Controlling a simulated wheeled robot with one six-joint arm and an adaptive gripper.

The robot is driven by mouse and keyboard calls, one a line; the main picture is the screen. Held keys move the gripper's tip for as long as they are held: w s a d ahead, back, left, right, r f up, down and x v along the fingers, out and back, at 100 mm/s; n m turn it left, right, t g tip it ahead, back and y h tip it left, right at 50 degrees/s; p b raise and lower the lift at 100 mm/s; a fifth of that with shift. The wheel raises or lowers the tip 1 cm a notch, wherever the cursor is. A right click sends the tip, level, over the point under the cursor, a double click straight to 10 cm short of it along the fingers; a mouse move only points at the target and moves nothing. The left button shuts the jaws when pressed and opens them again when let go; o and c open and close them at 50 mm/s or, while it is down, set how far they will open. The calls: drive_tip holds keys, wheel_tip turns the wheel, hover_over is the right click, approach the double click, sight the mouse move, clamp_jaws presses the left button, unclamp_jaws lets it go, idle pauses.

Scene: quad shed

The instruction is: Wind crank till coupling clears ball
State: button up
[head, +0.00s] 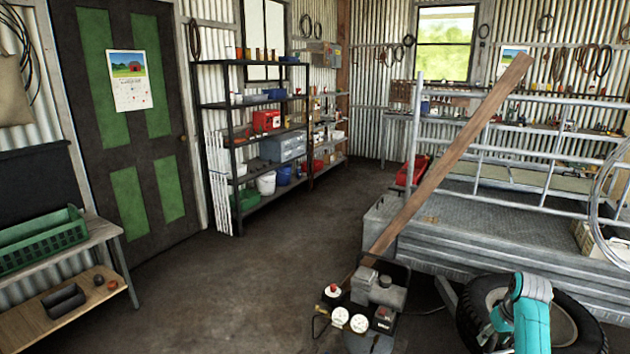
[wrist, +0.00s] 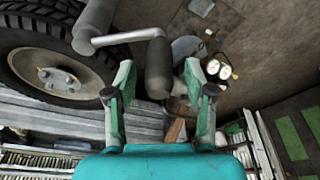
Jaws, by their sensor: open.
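The crank shows in the wrist view as a bent metal arm (wrist: 122,38) running from a grey cylinder (wrist: 92,25) to a dark grip handle (wrist: 158,68). My gripper (wrist: 159,78) is open, with one finger on each side of the handle in the picture. Gaps show between the handle and both fingers, and I cannot tell whether the handle lies fully at fingertip depth. In the head view my teal wrist covers the spot, so the crank is hidden there. I cannot make out the coupling or the ball in either view.
A large tyre (head: 477,318) lies behind my arm. The metal trailer (head: 480,262) with railings fills the right. A wooden plank (head: 447,155) leans across it. Equipment with gauges (head: 359,323) stands left of the tyre. The floor (head: 250,285) left of this is clear.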

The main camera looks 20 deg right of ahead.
drive_tip(key=shift+f, duration=0.6)
clamp_jaws()
drive_tip(key=shift+s, duration=0.1)
